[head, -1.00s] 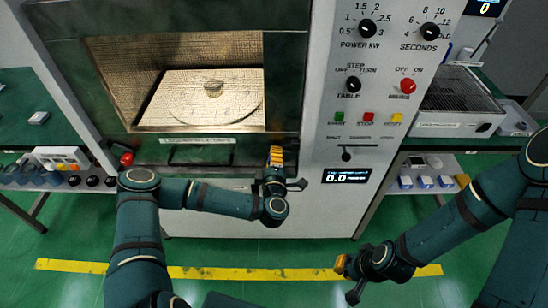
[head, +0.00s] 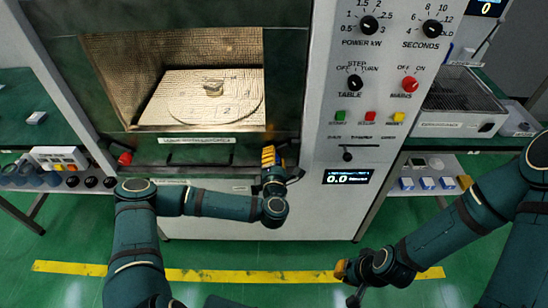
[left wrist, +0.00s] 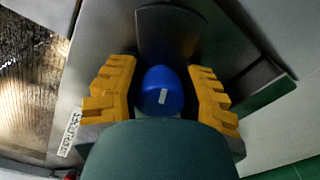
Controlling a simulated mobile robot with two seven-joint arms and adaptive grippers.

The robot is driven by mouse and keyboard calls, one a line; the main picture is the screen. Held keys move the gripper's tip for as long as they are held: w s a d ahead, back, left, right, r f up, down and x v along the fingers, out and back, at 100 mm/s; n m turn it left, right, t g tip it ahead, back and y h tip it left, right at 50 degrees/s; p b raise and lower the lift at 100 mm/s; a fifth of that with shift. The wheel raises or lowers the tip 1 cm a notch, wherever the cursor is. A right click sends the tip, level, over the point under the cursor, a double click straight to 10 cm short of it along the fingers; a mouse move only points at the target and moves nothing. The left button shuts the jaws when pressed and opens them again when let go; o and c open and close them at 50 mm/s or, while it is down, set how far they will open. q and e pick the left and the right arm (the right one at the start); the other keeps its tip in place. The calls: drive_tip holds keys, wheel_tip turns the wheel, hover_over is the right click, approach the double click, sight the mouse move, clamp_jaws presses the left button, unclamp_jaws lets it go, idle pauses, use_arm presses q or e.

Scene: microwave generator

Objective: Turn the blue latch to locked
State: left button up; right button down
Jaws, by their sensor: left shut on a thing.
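The blue latch (left wrist: 161,91) shows in the left wrist view as a round blue knob with a small white mark. It sits between the two yellow finger pads of my left gripper (left wrist: 160,95), which is shut on it. In the head view my left gripper (head: 271,157) is at the lower right corner of the microwave chamber door and hides the latch. Which position the latch is in cannot be read. My right gripper (head: 349,282) hangs low, away from the cabinet, over the floor. Its finger opening is unclear.
The cabinet's chamber window (head: 180,75) shows a turntable with a small object on it. A red knob (head: 125,158) is at the door's lower left. The control panel (head: 365,100) is right of the door. Side benches stand left and right. The floor in front is clear.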

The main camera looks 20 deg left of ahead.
use_arm(q)
drive_tip(key=shift+r, duration=0.1)
idle(0.4)
drive_tip(key=o, duration=1.2)
drive_tip(key=shift+d, duration=0.1)
drive_tip(key=v, duration=1.2)
